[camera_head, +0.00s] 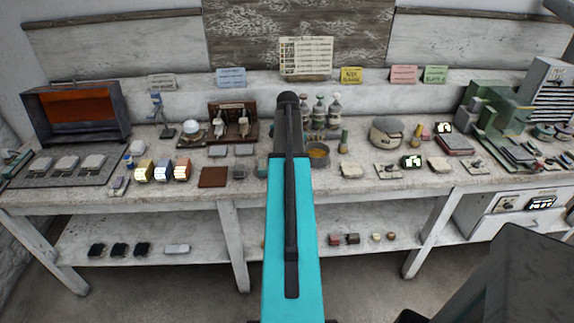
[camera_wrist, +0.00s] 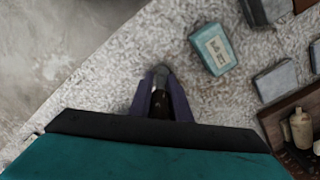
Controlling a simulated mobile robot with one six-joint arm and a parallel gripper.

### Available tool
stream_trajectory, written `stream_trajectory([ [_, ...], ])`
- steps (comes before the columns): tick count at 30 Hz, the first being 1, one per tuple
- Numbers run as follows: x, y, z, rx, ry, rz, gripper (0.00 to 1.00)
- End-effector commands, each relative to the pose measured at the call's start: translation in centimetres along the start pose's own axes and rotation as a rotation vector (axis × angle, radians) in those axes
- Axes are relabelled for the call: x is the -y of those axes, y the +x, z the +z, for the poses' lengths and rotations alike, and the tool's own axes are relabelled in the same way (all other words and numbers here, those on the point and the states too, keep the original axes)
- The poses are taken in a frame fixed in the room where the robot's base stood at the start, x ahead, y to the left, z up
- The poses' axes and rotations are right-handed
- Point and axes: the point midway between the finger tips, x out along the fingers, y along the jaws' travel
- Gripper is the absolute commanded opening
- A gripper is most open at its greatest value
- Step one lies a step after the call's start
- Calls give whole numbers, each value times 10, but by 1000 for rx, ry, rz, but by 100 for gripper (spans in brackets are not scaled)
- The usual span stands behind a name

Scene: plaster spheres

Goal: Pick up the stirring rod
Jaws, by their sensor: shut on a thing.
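My gripper (camera_wrist: 160,98) shows at the lower middle of the wrist view, with its two dark purple fingers close together. It is shut on a slim dark thing with a greyish rounded end, which I take for the stirring rod (camera_wrist: 161,76). Most of the rod is hidden between the fingers and behind the gripper body. Its end points over the speckled worktop; I cannot tell whether it touches it. In the head view my teal arm covers the middle of the bench and hides the gripper and the rod.
A small teal box (camera_wrist: 214,48) lies right of the fingers, with grey blocks (camera_wrist: 276,82) and a wooden rack (camera_wrist: 280,122) of bottles further right. The bench (camera_head: 90,201) is crowded. A metal bowl (camera_head: 318,152) and bottles (camera_head: 335,108) stand beside my arm. Bare worktop lies left of the fingers.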

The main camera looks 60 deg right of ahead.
Motion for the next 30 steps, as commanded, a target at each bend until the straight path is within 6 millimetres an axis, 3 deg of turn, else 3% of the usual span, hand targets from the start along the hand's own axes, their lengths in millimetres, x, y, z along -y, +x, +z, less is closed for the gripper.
stream_trajectory([
  [11,0,-9,0,-1,0,-1,0],
  [22,1,-36,0,-2,0,-1,0],
  [30,-22,-36,18,0,-1,0,0],
])
